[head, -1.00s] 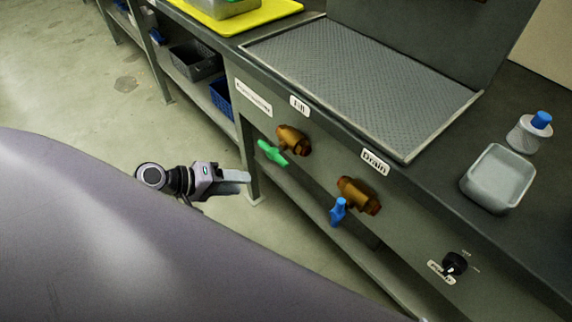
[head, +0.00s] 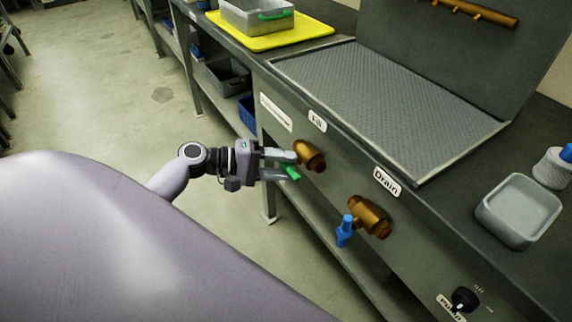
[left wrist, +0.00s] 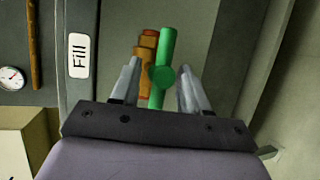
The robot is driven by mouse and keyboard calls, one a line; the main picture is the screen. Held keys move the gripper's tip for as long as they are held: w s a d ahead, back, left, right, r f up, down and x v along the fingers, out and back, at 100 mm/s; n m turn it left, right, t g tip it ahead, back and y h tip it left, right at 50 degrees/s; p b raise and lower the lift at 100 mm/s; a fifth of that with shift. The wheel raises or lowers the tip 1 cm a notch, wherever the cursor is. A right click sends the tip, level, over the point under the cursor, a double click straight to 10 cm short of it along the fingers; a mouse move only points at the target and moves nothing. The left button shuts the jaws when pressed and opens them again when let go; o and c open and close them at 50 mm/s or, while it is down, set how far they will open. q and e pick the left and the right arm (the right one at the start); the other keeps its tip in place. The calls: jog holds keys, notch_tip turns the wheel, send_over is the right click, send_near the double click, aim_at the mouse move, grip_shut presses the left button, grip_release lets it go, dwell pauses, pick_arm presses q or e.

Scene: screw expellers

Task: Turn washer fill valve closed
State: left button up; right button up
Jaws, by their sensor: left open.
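The fill valve is a brass body (head: 309,155) under the "Fill" label (head: 317,121) on the washer's front panel. Its green handle (head: 291,172) is partly hidden by my left gripper (head: 279,165) in the head view. In the left wrist view the green handle (left wrist: 162,70) stands between the two fingers of my left gripper (left wrist: 160,85). The fingers are open, with gaps to the handle on both sides. The brass body (left wrist: 147,50) shows behind the handle. My right gripper is not in view.
The drain valve (head: 368,215) with a blue handle (head: 345,231) is to the right and lower on the panel. A black knob (head: 464,299) is further right. A grey tray (head: 519,209) sits on the counter. The floor (head: 110,110) to the left is clear.

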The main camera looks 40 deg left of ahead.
pick_arm(q)
jog(key=shift+w+d+f, duration=0.15)
jog(key=shift+w+d, duration=0.2)
jog(key=shift+d, duration=0.05)
jog(key=shift+c, duration=0.3)
grip_shut()
